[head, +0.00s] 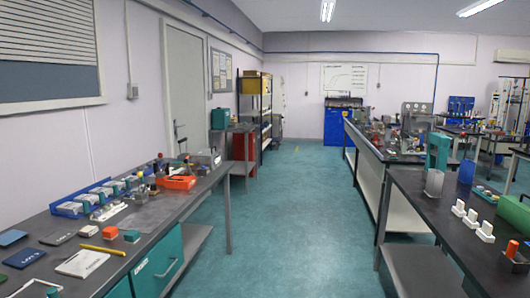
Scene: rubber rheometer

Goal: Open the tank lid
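Neither of my grippers is in the head view. I cannot pick out a tank or its lid with certainty. A blue cabinet-like unit (337,125) with dark equipment on top stands against the far wall. A grey apparatus (416,120) stands on the middle bench. Both are too far and small to tell whether either has a lid.
A cluttered bench (188,208) runs along the left, with an orange tray (176,183) on it. A dark bench (439,208) with white holders stands at right, and a middle bench (372,156) lies beyond. The green floor (290,220) between them is clear.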

